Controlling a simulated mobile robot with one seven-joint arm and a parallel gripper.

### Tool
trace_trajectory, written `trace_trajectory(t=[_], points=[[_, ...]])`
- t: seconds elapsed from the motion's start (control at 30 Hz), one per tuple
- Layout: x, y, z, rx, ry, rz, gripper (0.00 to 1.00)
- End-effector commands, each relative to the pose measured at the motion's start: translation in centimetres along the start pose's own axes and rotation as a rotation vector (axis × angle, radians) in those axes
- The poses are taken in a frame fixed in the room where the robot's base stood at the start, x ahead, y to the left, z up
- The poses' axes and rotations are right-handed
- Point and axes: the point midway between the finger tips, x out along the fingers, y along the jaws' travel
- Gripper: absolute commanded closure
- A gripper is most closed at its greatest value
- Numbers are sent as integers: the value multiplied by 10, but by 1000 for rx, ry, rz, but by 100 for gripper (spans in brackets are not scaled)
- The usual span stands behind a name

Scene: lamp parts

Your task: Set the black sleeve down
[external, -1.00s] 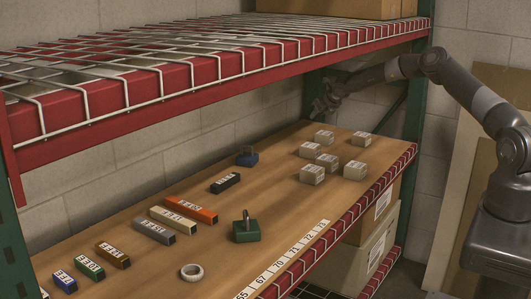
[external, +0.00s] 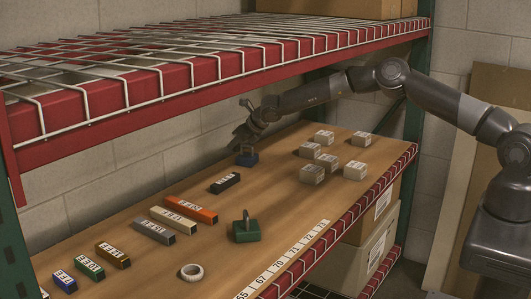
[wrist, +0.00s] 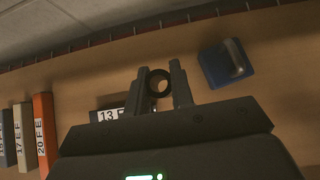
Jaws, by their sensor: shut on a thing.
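The black sleeve (wrist: 159,82) shows end-on as a dark ring in the wrist view. It sits between the two fingers of my gripper (wrist: 163,80), which are shut on it. In the external view my gripper (external: 243,121) hangs above the rear part of the shelf board, over the blue base with a handle (external: 247,157). The sleeve cannot be made out clearly there. In the wrist view the sleeve appears above the board, between the black labelled block (wrist: 108,112) and the blue base (wrist: 228,64).
Orange (external: 192,208), cream and grey labelled blocks lie left of the black block. A green base with a post (external: 246,232) and a white ring (external: 192,272) stand toward the front. Several small boxes (external: 312,174) are at right. A wire shelf (external: 200,70) hangs overhead.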

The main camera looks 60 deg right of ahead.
Motion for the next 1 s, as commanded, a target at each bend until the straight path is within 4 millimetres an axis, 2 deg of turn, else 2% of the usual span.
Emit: trace_trajectory(t=[0.03, 0.2, 0.3, 0.4, 0.5, 0.6, 1.0], points=[[1, 32, -1, -22, 0, 23, 100], [1, 121, -7, -83, 0, 85, 100], [-2, 163, -12, -113, 0, 115, 100], [-5, 194, -16, -135, -1, 136, 100], [-7, 213, -20, -149, -1, 149, 100], [-6, 222, -23, -156, 0, 155, 100], [28, 224, -58, -158, 0, 157, 100]])
